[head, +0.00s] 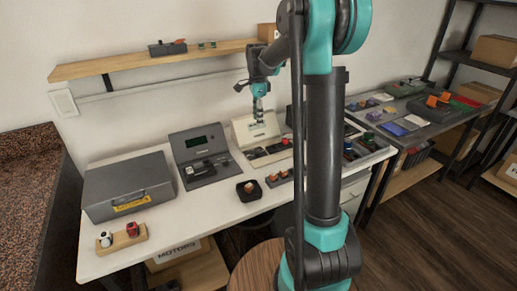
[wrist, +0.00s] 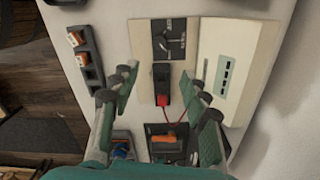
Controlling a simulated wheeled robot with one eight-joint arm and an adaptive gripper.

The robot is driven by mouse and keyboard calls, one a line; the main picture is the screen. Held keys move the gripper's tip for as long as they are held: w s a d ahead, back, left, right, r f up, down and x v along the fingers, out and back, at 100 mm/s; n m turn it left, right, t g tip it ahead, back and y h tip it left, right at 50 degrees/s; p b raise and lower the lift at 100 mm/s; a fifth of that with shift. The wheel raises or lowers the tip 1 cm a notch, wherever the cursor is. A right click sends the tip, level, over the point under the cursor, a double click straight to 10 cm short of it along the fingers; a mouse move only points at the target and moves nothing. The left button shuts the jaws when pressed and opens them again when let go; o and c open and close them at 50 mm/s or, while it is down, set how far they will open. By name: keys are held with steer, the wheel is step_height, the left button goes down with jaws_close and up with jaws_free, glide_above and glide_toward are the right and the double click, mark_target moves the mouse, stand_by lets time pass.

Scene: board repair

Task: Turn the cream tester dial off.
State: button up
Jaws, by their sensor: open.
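The cream tester (head: 243,133) stands on the white workbench, right of the grey tester, with its upright face toward the room. In the wrist view its cream body (wrist: 205,38) fills the upper right, with a pale green display (wrist: 224,76). A dark panel (wrist: 168,40) on it carries what looks like the dial, with a light pointer; its setting is too small to read. My gripper (head: 259,97) is just above and in front of the tester. In the wrist view my gripper (wrist: 166,95) is open and empty, its fingers apart on both sides of a black part with a red piece (wrist: 161,84).
A grey tester (head: 203,148) and a grey case (head: 128,185) stand to the left. A dark strip with orange-topped parts (wrist: 85,58) lies left of my fingers. Trays with an orange-handled thing (wrist: 170,139) lie below them. A wooden shelf (head: 130,66) hangs on the wall above.

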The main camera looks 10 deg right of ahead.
mark_target(258, 151)
step_height(258, 151, down, 16)
stand_by(0.5)
jaws_close()
